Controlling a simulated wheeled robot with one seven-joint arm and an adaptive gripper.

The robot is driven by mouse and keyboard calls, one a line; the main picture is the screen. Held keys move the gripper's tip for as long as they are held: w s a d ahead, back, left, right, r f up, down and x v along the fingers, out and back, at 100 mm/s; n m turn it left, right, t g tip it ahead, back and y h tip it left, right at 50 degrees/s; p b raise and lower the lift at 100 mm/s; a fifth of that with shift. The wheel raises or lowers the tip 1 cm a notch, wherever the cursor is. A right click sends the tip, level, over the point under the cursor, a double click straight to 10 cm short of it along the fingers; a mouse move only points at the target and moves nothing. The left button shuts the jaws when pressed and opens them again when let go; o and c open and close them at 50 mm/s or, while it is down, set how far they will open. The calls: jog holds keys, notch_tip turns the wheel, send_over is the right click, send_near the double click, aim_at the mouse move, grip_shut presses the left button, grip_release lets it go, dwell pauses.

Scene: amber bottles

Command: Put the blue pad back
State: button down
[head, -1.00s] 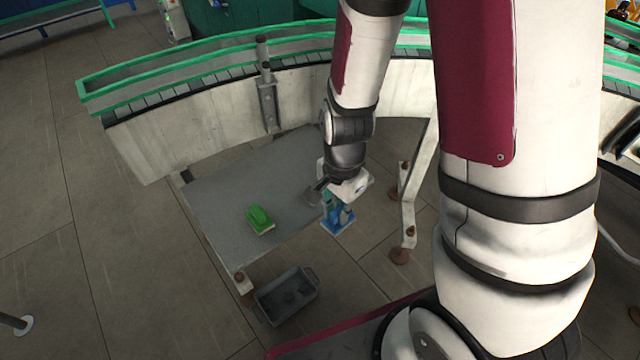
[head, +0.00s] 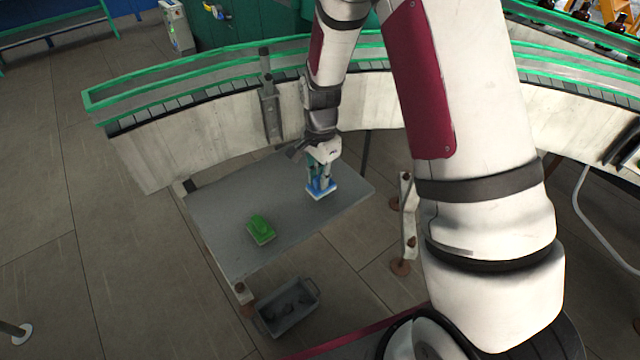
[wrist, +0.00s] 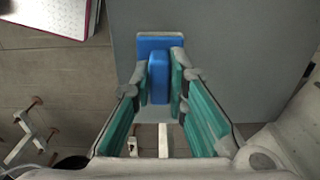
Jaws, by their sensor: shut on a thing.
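The blue pad (head: 321,190) has a flat base with a raised grip. It is at the right part of the grey table (head: 215,215) in the head view. My gripper (head: 320,172) is shut on its grip from above, and the teal fingers (wrist: 162,85) show on both sides of the pad's blue handle (wrist: 159,76) in the wrist view. Whether the base touches the table or hangs just above it, I cannot tell. A green pad (head: 261,229) lies on the table to the left of and nearer than the blue one.
A grey bin (head: 288,307) with dark contents stands on the floor below the table's near edge. A curved conveyor (head: 200,110) with green rails runs behind the table. Bare table lies around the green pad. Several amber bottles (head: 581,12) stand at the upper right.

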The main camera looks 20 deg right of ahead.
jog(key=shift+w+f, duration=0.15)
jog(key=shift+f, duration=0.75)
jog(key=shift+w+f, duration=0.15)
jog(key=shift+f, duration=0.75)
jog(key=shift+f, duration=0.1)
jog(key=c, duration=1.6)
grip_release()
jog(key=shift+o, duration=0.2)
